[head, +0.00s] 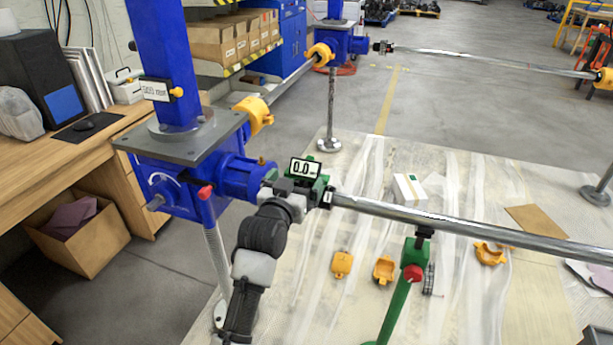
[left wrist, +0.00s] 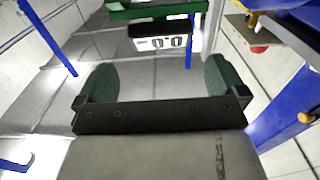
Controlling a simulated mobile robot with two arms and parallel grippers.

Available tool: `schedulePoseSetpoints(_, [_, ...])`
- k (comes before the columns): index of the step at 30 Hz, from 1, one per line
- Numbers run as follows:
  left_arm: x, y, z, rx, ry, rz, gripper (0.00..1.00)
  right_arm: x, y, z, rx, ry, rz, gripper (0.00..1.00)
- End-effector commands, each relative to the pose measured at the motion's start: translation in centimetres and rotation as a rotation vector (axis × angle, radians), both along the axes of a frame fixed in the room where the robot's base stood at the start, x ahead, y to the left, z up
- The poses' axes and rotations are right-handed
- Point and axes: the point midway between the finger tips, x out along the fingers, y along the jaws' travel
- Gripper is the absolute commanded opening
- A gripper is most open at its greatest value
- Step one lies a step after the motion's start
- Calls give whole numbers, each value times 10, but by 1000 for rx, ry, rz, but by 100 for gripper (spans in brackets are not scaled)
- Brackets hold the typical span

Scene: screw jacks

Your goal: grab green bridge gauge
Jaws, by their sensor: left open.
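My right gripper is not in view.
A blue screw jack (head: 185,175) stands close at the left, with the steel shaft (head: 450,222) running right from it. A green post (head: 398,305) with a red knob stands under the shaft. Yellow covers (head: 383,269) lie on the sheeted floor. A wooden desk (head: 60,145) is at the left.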

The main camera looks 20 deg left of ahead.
Motion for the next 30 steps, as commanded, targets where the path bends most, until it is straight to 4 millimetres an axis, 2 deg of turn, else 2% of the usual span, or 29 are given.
schedulePoseSetpoints(1, [9, 0, 1, -1, 0, 0, 100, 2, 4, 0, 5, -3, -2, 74])
schedulePoseSetpoints(5, [24, -1, 0, -1, 0, 0, 100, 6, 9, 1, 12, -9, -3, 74])
schedulePoseSetpoints(11, [39, -1, -2, -1, 0, 0, 100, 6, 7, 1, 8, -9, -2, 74])
schedulePoseSetpoints(18, [72, 0, -7, -1, 0, -1, 100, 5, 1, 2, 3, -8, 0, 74])
schedulePoseSetpoints(22, [80, -1, -8, -1, 0, -1, 100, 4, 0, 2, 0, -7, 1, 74])
schedulePoseSetpoints(29, [81, -1, -8, -1, 1, 0, 100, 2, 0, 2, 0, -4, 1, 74])
schedulePoseSetpoints(30, [81, -1, -8, -1, 1, 0, 94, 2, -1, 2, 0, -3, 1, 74])
